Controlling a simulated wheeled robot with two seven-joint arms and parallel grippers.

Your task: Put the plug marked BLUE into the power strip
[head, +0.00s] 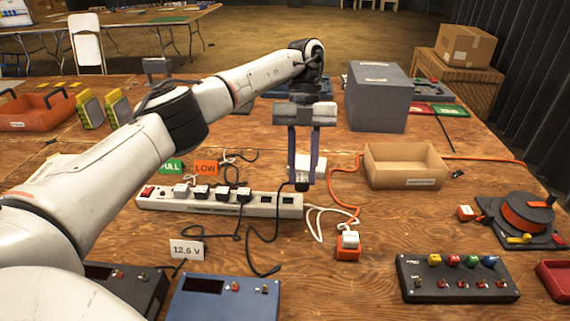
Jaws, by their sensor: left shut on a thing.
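The white power strip (152,204) lies across the table in the middle of the head view. White and black plugs sit in its left and middle sockets, and two sockets near its right end (277,208) look empty. My left gripper (303,178) points down over the strip's right end. A white block (317,166) shows behind the fingers, partly hidden. My right gripper is not in view.
An orange block with a white top (348,244) stands right of the strip, among orange and white cables. A cardboard tray (405,182) and grey box (378,105) stand behind right. A blue charger (225,300) and a switch panel (458,278) are in front.

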